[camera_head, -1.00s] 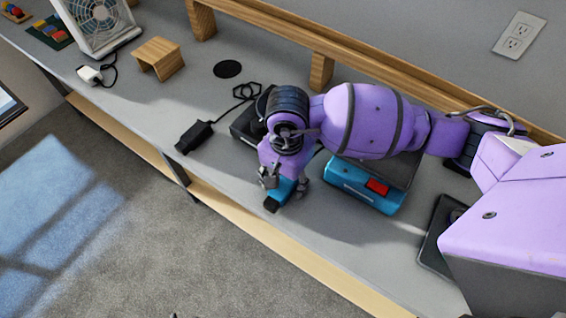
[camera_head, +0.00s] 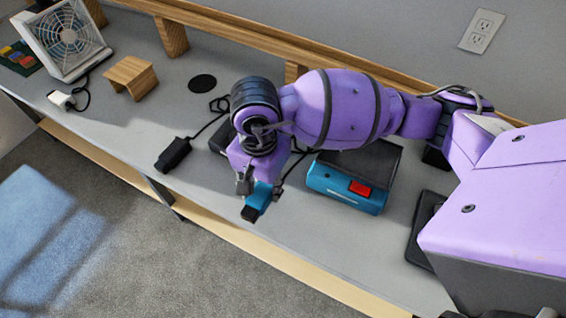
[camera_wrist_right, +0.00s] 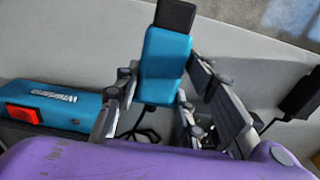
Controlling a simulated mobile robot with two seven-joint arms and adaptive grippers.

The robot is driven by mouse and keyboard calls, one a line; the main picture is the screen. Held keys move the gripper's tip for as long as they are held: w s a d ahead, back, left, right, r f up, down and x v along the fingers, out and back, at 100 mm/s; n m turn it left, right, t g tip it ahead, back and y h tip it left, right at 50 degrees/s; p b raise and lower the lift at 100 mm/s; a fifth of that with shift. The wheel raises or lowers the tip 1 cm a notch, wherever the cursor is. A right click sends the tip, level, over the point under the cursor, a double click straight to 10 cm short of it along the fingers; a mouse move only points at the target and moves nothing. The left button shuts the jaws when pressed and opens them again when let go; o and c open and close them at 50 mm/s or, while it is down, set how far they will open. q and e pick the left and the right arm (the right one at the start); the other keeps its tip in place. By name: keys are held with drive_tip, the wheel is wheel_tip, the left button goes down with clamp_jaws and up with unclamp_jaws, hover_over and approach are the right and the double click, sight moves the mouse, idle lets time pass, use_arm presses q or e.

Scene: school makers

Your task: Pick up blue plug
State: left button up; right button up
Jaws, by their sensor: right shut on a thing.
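The blue plug (camera_head: 259,197) has a black tip and sits between the fingers of my right gripper (camera_head: 259,189). In the right wrist view the blue plug (camera_wrist_right: 166,62) stands lengthwise between the two fingers of the right gripper (camera_wrist_right: 164,88), its black end pointing away. The gripper is shut on it, near the front edge of the table. In the head view my right arm covers part of the plug's surroundings; I cannot tell how high it is above the table. My left gripper is not in view.
A blue device with a red switch (camera_head: 344,186) is right of the gripper. A black plug on a cord (camera_head: 174,154) lies left. A wooden stand (camera_head: 131,77), a white plug (camera_head: 62,99) and a fan (camera_head: 67,42) are farther left. A wall outlet (camera_head: 482,31) is at upper right.

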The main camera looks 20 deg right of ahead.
sight(252, 200)
drive_tip(key=a+r, duration=0.1)
drive_tip(key=s+a+r, duration=0.1)
drive_tip(key=r, duration=0.1)
drive_tip(key=s+a+r, duration=0.1)
drive_tip(key=shift+a+r, duration=0.2)
drive_tip(key=shift+a, duration=0.05)
drive_tip(key=s+a+r, duration=0.3)
drive_tip(key=s+a, duration=0.2)
drive_tip(key=a, duration=0.1)
drive_tip(key=shift+a+r+b, duration=0.2)
drive_tip(key=shift+a+b, duration=0.05)
drive_tip(key=shift+b, duration=0.15)
drive_tip(key=shift+w, duration=0.1)
